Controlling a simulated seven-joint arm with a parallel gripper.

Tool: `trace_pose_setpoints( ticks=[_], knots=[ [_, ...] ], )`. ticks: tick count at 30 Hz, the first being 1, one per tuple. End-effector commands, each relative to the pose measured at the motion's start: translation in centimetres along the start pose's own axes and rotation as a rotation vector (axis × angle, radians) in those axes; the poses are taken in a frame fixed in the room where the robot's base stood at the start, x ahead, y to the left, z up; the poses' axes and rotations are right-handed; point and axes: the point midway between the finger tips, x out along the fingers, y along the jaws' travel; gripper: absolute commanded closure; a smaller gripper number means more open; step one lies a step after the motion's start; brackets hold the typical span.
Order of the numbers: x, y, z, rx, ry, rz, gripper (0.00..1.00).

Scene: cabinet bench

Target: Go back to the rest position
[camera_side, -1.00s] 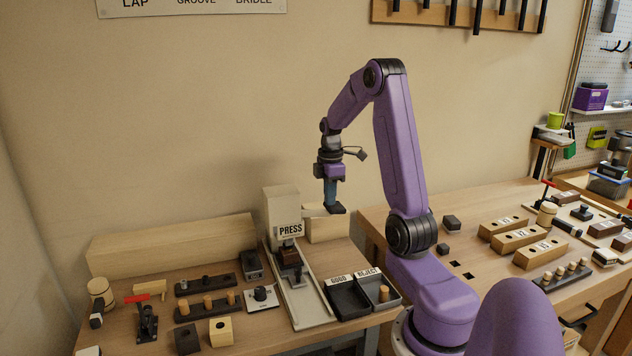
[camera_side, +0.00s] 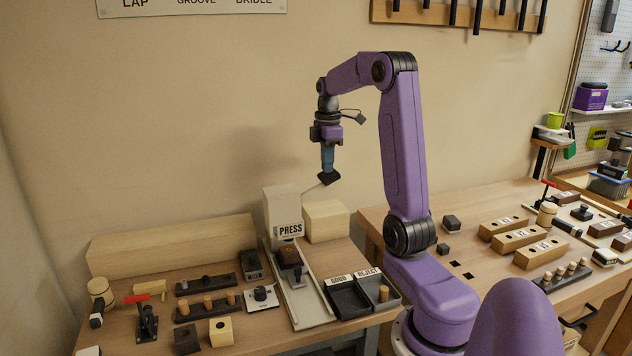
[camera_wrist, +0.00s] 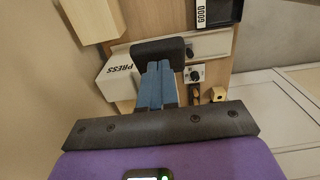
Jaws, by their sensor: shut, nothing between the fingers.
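My gripper (camera_side: 329,178) hangs in the air above and to the right of the white press (camera_side: 284,211), with its fingers pointing down. It is shut and holds nothing. The blue fingers with a dark tip show in the wrist view (camera_wrist: 158,52), in front of the press and its label. The arm is bent at the elbow, and my gripper touches nothing that I can make out.
A wooden block (camera_side: 326,222) stands beside the press. The GOOD tray (camera_side: 348,300) and REJECT tray (camera_side: 378,293) lie at the bench's front. A peg stands in REJECT. A long timber (camera_side: 170,246) lies along the wall. The air around my gripper is clear.

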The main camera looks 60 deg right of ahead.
Motion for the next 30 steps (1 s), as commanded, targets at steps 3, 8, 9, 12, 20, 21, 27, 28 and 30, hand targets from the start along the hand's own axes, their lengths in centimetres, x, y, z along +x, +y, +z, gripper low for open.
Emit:
trace_pose_setpoints(
  ticks=[3,8,9,12,20,21,27,28,30],
  knots=[
    [-1.3,0.1,-0.1,0.000,0.000,0.003,1.00],
    [-2.6,0.0,-0.3,0.000,0.000,0.002,1.00],
    [-2.8,0.0,-0.3,0.000,0.000,0.001,1.00],
    [-3.0,0.0,-0.3,0.000,0.000,0.001,1.00],
    [-3.0,0.0,-0.3,0.000,0.000,0.000,1.00],
    [-3.0,0.0,-0.3,0.000,0.000,0.000,1.00],
    [-2.8,-0.6,-1.8,-0.013,0.000,-0.001,1.00],
    [-2.7,-0.8,-2.5,-0.017,0.000,0.000,1.00],
    [-2.5,-1.8,-4.5,-0.032,0.001,0.002,1.00]
  ],
)
